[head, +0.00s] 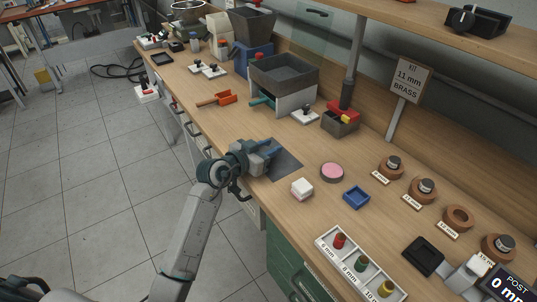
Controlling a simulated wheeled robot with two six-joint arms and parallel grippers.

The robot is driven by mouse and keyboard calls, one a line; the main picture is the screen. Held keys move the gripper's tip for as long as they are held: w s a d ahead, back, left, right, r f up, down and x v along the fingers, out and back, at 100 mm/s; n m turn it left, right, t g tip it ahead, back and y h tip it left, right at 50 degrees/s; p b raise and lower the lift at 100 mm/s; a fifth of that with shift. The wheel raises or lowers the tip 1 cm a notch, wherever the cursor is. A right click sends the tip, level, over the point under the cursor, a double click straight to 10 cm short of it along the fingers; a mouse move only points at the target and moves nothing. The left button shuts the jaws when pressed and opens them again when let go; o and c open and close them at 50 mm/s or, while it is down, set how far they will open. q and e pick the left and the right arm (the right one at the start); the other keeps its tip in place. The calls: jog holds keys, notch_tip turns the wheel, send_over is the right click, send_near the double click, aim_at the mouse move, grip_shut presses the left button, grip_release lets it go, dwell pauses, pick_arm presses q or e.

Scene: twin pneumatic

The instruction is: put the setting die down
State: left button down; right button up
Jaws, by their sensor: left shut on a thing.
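My left gripper (270,150) reaches in from the lower left, low over the dark square mat (287,164) at the bench's front edge. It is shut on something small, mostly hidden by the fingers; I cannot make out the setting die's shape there. I cannot tell whether the held thing touches the mat. On the right, several round brown holders stand in a row with labels. Three have grey metal pieces in them, one of them a holder (390,168) at the back; another holder (458,218) is empty. My right gripper is not in view.
A white block (301,189), a pink round pad (332,172) and a blue tray (356,197) lie right of the mat. A white rack (352,281) with coloured pieces is nearer. A grey bin (283,75) stands behind. A sign (408,78) reads "11 mm brass".

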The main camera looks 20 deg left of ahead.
pick_arm(q)
jog(key=shift+r, duration=0.1)
jog(key=c, duration=1.1)
grip_release()
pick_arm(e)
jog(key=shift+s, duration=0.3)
pick_arm(q)
jog(key=shift+o, duration=0.2)
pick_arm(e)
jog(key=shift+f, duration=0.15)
